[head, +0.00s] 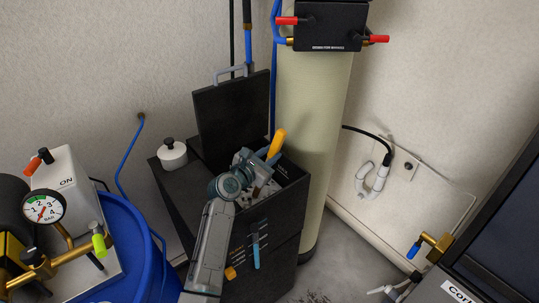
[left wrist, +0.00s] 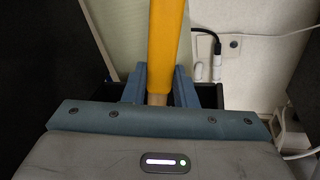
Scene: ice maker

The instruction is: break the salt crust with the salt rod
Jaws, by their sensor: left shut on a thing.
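My left gripper (head: 265,158) is over the open black salt bin (head: 280,215) and is shut on the salt rod (head: 277,142). The rod's yellow grip sticks up past the fingers. In the left wrist view the yellow grip (left wrist: 166,45) rises upright between the blue-grey fingers (left wrist: 157,84), with a pale wooden part of the rod below it. The rod's lower end is hidden by my gripper and the bin. Greyish-white salt (head: 263,192) shows in patches inside the bin; I cannot tell whether the rod touches it. My right gripper is not in view.
The bin's black lid (head: 233,120) stands open behind. A white knobbed cap (head: 172,153) sits to its left. A tall cream tank (head: 314,110) stands close behind on the right. A blue barrel (head: 130,245) with a gauge (head: 44,207) is at left. Floor right of the bin is clear.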

